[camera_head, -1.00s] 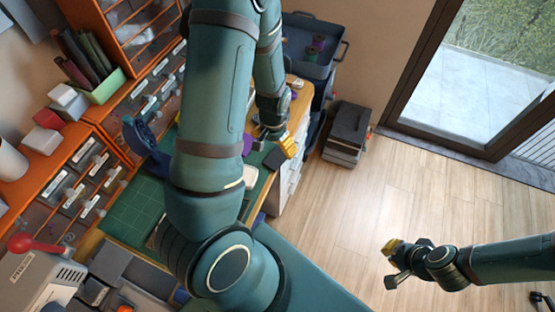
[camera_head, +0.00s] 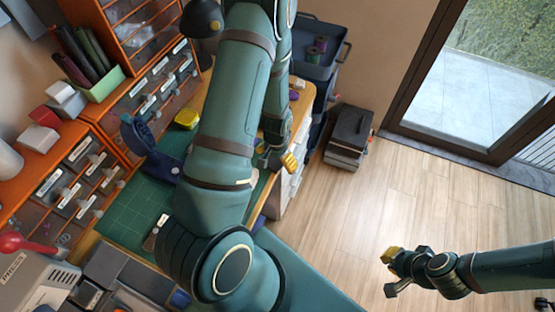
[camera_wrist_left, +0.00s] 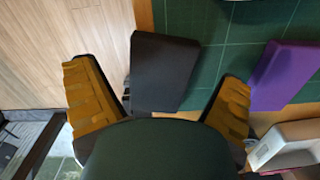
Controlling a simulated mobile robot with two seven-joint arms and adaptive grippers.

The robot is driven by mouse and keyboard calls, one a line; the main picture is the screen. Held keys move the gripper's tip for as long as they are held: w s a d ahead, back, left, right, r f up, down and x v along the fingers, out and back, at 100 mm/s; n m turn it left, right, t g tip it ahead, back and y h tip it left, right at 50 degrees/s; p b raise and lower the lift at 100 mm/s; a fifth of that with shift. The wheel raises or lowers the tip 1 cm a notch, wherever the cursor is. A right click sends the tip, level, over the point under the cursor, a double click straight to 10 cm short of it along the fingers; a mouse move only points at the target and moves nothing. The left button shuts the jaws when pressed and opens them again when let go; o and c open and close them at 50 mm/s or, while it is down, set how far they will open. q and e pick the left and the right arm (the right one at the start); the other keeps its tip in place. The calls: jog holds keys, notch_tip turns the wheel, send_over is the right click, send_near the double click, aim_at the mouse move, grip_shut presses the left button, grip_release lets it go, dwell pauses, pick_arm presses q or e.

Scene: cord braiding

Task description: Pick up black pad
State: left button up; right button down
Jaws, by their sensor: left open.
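The black pad (camera_wrist_left: 163,72) shows in the left wrist view as a dark, flat slab at the edge of the green cutting mat (camera_wrist_left: 212,25). My left gripper (camera_wrist_left: 158,75) is open, with its two orange-padded fingers on either side of the pad in that view. A gap shows between each finger and the pad. In the head view my left gripper (camera_head: 277,160) is at the table's right edge, partly behind my arm, and I cannot make out the pad there. My right gripper (camera_head: 387,272) is open and empty above the wooden floor, far from the table.
A purple block (camera_wrist_left: 285,77) and a whitish object (camera_wrist_left: 287,143) lie to the right of the pad. A blue stand (camera_head: 150,150) and a yellow item (camera_head: 187,120) are on the table. Orange drawer units (camera_head: 85,165) line the left.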

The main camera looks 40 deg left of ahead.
pick_arm(q)
jog(key=c, duration=1.3)
